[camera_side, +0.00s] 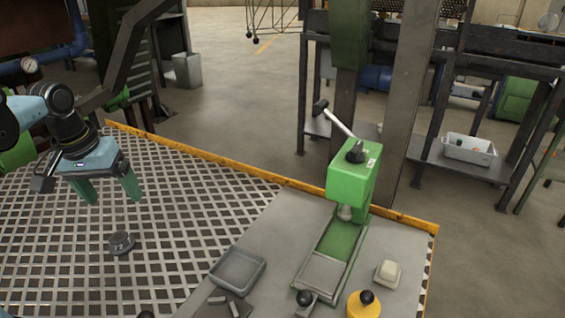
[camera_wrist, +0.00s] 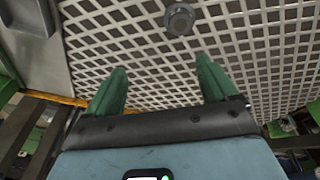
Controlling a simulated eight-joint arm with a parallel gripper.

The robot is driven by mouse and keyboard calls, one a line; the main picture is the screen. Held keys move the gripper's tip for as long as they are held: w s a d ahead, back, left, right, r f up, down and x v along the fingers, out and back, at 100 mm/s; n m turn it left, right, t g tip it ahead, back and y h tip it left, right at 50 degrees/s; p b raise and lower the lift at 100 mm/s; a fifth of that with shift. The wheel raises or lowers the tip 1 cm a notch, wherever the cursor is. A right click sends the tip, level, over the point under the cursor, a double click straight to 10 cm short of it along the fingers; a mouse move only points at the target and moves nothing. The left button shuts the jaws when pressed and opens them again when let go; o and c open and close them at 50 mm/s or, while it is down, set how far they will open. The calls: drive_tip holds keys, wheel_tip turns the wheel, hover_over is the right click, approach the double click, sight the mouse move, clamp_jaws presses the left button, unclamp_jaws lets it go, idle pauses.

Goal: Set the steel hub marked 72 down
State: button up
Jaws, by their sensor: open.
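The steel hub marked 72 (camera_side: 121,243) is a small dark grey disc with a raised centre. It lies on the white grating (camera_side: 190,270) in the side view, number side up. It also shows at the top of the wrist view (camera_wrist: 180,19), beyond my fingertips. My gripper (camera_side: 108,199) has two green fingers, spread apart and pointing down, with nothing between them. It is above the grating, up and slightly left of the hub in the side view. In the wrist view my gripper (camera_wrist: 160,78) is also empty, and the hub is clear of both fingers.
A grey tray (camera_side: 238,270) sits on the steel bench plate right of the hub. A green lever press (camera_side: 350,190) stands further right, with a yellow round piece (camera_side: 363,304) and a pale block (camera_side: 387,273) near it. The grating around the hub is clear.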

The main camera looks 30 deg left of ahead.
drive_tip(key=w+d+m+t, duration=0.1)
drive_tip(key=d+m+t, duration=0.3)
drive_tip(key=d+m, duration=0.1)
drive_tip(key=shift+w+d+r+m, duration=0.2)
drive_tip(key=shift+d+m, duration=0.1)
drive_tip(key=shift+d, duration=0.45)
drive_tip(key=shift+d+r+m+t+h, duration=0.1)
drive_tip(key=shift+d+m+t+h, duration=0.2)
drive_tip(key=shift+t, duration=0.2)
drive_tip(key=shift+c, duration=1.2)
drive_tip(key=n+g, duration=0.7)
drive_tip(key=n, duration=0.2)
hover_over(118, 237)
drive_tip(key=f, duration=0.1)
drive_tip(key=shift+s+a+f, duration=0.1)
drive_tip(key=shift+a+f, duration=0.1)
drive_tip(key=shift+f, duration=1.5)
drive_tip(key=shift+a+f, duration=0.2)
drive_tip(key=shift+f, duration=1.5)
drive_tip(key=shift+w+d+f, duration=0.1)
drive_tip(key=shift+d+f, duration=0.15)
drive_tip(key=shift+f, duration=0.6)
drive_tip(key=shift+w+d+f, duration=0.1)
drive_tip(key=shift+d+f, duration=0.1)
drive_tip(key=shift+f, duration=1.6)
